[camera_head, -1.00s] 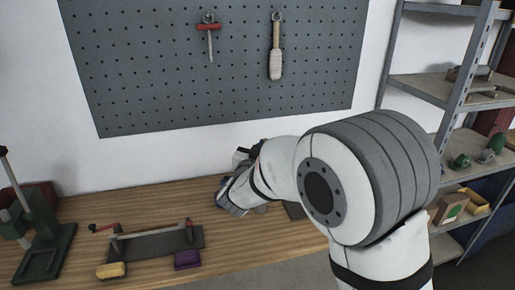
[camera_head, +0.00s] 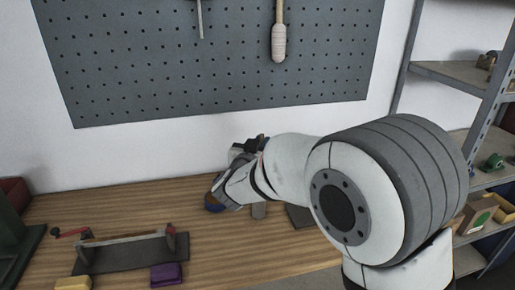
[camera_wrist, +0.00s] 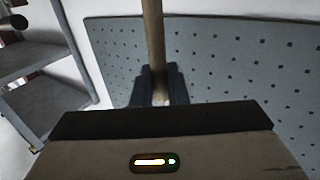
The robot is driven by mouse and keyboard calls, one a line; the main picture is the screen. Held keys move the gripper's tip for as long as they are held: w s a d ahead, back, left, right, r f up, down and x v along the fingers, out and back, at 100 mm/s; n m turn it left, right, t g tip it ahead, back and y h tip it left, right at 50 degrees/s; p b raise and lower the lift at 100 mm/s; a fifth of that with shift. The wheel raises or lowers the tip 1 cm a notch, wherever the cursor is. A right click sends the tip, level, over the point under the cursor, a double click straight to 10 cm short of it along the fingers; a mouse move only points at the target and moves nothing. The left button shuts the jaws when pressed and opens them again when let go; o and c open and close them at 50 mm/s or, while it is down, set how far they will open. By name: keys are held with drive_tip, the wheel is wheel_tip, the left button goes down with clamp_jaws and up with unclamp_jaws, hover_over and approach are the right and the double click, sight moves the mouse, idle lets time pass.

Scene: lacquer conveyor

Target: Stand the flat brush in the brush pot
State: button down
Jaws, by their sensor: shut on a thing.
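My gripper (camera_wrist: 158,84) shows in the wrist view with its two dark fingers shut on a slim wooden handle, which I take to be the flat brush (camera_wrist: 153,38). The handle rises upright in that picture from between the fingers; its other end is hidden behind the gripper body. No brush pot is clearly in view.
The wooden bench (camera_head: 110,206) holds a dark plate with a red-handled tool (camera_head: 132,246), a purple block (camera_head: 166,275) and a yellow block (camera_head: 73,284). A pegboard (camera_head: 170,85) hangs behind. Metal shelves (camera_head: 455,78) stand at right.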

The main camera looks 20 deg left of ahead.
wheel_tip(320, 180, down, 11)
drive_tip(key=b, duration=0.8)
drive_tip(key=shift+s+a, duration=0.2)
drive_tip(key=shift+a, duration=0.05)
drive_tip(key=shift+r, duration=0.1)
drive_tip(key=c, duration=1.3)
unclamp_jaws()
drive_tip(key=shift+c, duration=0.2)
drive_tip(key=s, duration=0.8)
drive_tip(key=shift+b, duration=0.35)
drive_tip(key=shift+w, duration=0.1)
